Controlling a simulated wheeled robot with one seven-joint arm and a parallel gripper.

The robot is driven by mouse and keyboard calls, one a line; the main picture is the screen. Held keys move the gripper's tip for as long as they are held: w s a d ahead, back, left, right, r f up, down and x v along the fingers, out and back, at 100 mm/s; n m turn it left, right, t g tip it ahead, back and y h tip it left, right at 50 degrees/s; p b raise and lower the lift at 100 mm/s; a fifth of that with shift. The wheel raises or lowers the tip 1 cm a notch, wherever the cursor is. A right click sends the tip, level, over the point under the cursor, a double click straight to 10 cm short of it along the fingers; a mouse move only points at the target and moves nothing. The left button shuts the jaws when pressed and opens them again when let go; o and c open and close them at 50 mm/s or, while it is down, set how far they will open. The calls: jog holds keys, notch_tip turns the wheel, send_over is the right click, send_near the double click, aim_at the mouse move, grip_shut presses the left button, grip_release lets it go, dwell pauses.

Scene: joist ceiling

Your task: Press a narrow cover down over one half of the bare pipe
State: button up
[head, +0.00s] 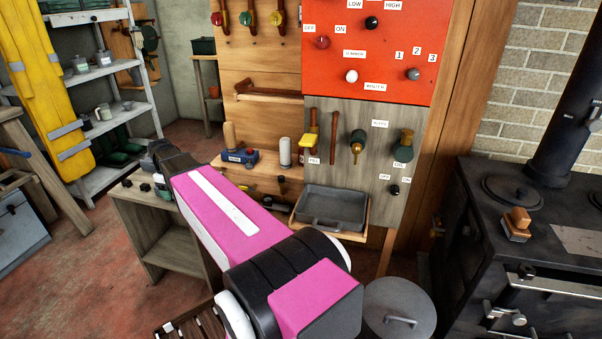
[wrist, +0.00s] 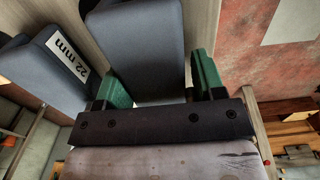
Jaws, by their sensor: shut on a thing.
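In the wrist view my gripper (wrist: 161,84) has green fingertips on either side of a dark grey, thick, smooth cover (wrist: 140,45) and is shut on it. The cover extends away from the fingers toward the top of the picture. A second dark grey piece (wrist: 35,80) with a white "22 mm" label lies to the left of my gripper. I cannot tell whether the two pieces touch. In the head view my arm reaches to the low bench at left, and its links hide most of the gripper and the held cover. I cannot make out the bare pipe in either view.
The low wooden bench (head: 140,222) stands under my wrist. A grey tray (head: 330,207) and a blue tool (head: 240,157) are on the workbench behind my arm. A black stove (head: 470,225) stands at right. Open red floor (head: 95,245) lies at left.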

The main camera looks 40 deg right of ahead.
jog(key=shift+r, duration=2.95)
